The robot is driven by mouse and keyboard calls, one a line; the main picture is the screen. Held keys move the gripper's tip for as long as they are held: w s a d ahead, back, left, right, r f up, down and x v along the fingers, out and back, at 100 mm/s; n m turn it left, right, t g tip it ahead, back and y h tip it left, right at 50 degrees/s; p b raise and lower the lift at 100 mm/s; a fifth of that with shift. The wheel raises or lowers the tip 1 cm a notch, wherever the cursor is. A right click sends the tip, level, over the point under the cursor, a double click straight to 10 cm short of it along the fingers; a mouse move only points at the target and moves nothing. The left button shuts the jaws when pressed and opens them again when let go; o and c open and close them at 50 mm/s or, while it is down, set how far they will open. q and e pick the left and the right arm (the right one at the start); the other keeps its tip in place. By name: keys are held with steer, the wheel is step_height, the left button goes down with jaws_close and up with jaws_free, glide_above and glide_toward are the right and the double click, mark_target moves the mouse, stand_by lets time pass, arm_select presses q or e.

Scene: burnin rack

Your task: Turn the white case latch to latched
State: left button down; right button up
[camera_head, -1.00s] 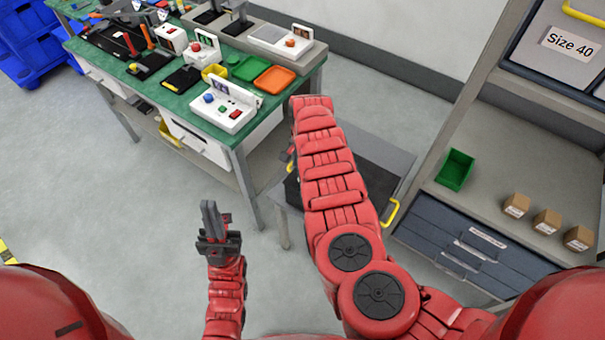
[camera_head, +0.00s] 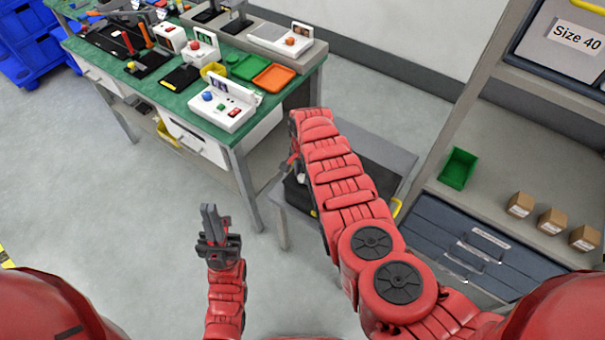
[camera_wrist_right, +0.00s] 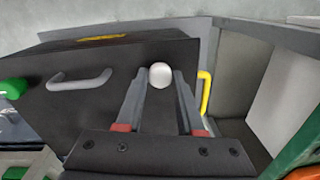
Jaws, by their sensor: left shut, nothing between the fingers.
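The black case (camera_wrist_right: 110,100) fills much of the right wrist view, with a grey handle (camera_wrist_right: 80,80) on its face. The white round latch knob (camera_wrist_right: 160,75) is between the fingertips of my right gripper (camera_wrist_right: 161,84). The fingers stand apart on either side of it; I cannot tell whether they touch it. In the head view, my right arm hides most of the case (camera_head: 297,195) and the right gripper. My left gripper (camera_head: 210,222) is shut and empty above the floor, away from the case.
The green workbench (camera_head: 150,95), with several devices and an orange tray (camera_head: 273,77), stands at the left. A grey stand (camera_head: 385,155) is under my right arm. A shelf with a green bin (camera_head: 457,168) and boxes is at the right. A yellow handle (camera_wrist_right: 204,92) is close right of my right gripper.

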jaws_close()
